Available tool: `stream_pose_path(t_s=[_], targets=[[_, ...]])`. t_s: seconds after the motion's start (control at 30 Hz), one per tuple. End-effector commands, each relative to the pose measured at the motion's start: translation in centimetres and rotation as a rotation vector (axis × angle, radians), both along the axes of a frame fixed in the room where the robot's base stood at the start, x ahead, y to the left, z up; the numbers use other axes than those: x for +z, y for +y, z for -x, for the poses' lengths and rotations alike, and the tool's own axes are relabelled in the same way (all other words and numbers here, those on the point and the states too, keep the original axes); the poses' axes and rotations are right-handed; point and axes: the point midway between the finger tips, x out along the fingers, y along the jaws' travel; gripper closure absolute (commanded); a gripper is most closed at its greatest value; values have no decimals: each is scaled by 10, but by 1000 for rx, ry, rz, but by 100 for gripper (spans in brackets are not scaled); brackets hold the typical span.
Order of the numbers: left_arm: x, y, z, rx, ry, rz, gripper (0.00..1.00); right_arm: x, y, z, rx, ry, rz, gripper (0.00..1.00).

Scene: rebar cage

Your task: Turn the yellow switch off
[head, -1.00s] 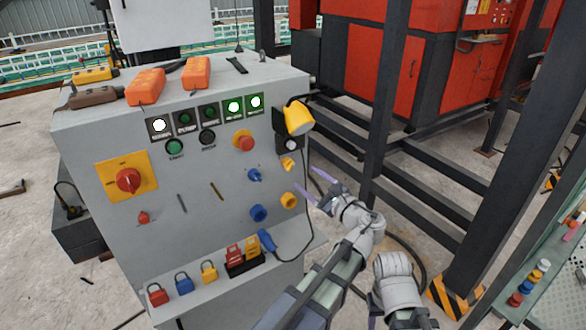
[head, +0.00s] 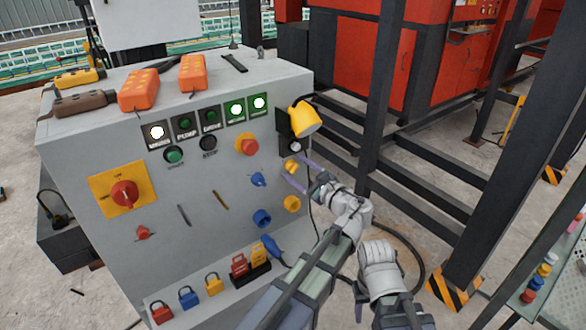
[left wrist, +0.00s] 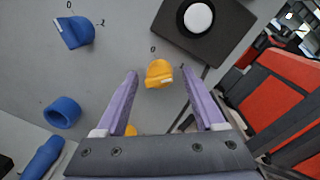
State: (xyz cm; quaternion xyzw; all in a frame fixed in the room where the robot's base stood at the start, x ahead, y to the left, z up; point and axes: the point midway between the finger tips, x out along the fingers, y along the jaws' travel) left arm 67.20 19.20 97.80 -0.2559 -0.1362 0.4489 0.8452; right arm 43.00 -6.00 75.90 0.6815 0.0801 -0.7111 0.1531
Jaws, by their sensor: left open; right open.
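The yellow switch (head: 291,166) is a small knob on the right side of the grey panel (head: 80,150), below the yellow lamp. In the left wrist view the yellow switch (left wrist: 159,73) has a 0 above it, and its pale mark is at its lower right, not at the 0. My left gripper (head: 299,173) is open in front of the panel. In the left wrist view its purple fingertips (left wrist: 160,74) stand on either side of the switch, with gaps showing on both sides. My right gripper (head: 361,303) is low in the head view, mostly hidden by my arm.
A blue switch (head: 258,179), a blue socket (head: 262,217) and a yellow socket (head: 292,204) are nearby. The yellow lamp (head: 306,118) juts out above. Padlocks (head: 188,297) sit along the panel's lower ledge. A dark steel post (head: 385,100) stands to the right.

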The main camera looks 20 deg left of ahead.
Motion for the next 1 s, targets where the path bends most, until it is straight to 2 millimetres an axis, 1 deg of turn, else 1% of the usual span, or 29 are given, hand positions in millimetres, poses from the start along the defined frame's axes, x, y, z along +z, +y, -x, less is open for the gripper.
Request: stream_pose_path(t_s=[0.07, 0.67, 0.7, 1.0], targets=[[0, 0, 0, 0, 0, 0, 30, 0, 0, 0, 0, 0, 0, 50], [0, 0, 0, 0, -1, -1, 98, 0, 0, 0, 0, 0, 0, 50], [0, 0, 0, 0, -1, -1, 100, 0, 0, 0, 0, 0, 0, 50], [1, 0, -1, -1, -16, 10, 100, 1, 0, 0, 0, 0, 0, 50]])
